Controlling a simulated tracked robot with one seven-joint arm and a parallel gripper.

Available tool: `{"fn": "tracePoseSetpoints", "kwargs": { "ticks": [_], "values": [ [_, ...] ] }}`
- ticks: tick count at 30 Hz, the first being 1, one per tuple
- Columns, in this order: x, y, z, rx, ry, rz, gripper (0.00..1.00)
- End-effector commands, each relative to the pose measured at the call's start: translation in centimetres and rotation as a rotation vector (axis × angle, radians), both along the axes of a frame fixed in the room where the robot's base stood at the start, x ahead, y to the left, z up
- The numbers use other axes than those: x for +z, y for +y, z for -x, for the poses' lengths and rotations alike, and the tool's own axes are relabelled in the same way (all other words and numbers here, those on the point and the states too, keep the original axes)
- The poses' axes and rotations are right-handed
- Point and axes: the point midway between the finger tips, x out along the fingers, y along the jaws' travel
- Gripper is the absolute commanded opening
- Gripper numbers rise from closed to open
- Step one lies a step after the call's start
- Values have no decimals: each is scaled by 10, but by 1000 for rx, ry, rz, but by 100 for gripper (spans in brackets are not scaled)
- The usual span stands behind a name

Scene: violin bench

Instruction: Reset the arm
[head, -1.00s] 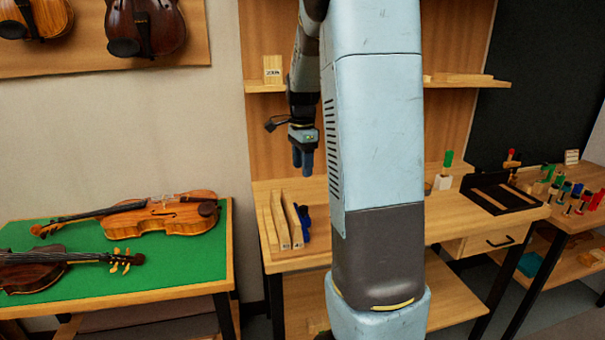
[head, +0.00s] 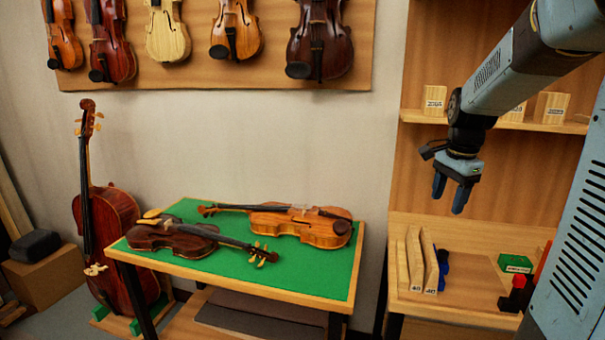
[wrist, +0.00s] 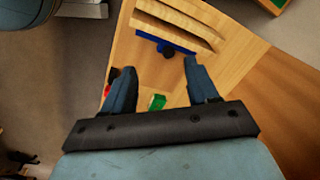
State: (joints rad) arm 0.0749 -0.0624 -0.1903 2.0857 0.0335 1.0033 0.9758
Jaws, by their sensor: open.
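My gripper (head: 453,194) hangs fingers-down in the air above the left part of the wooden bench (head: 474,293). In the head view it is at the right, in front of the wooden back panel. Its two blue fingers are apart with nothing between them. In the wrist view the open fingers (wrist: 157,92) point over the bench top, with a blue tool and pale wooden boards beyond them.
Wooden boards (head: 414,260) stand on the bench beside a blue object (head: 443,268), a green block (head: 515,263) and a red block (head: 518,282). Left of it, a green-topped table (head: 331,281) carries two violins. A cello (head: 108,230) stands farther left.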

Motion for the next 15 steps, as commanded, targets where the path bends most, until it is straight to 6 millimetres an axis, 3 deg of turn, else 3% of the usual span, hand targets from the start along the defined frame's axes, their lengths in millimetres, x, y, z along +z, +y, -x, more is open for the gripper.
{"fn": "tracePoseSetpoints", "kwargs": {
  "ticks": [6,15],
  "values": [
    [26,34,47,280,-90,42,59],
    [43,73,112,656,-201,144,59]
  ]
}}
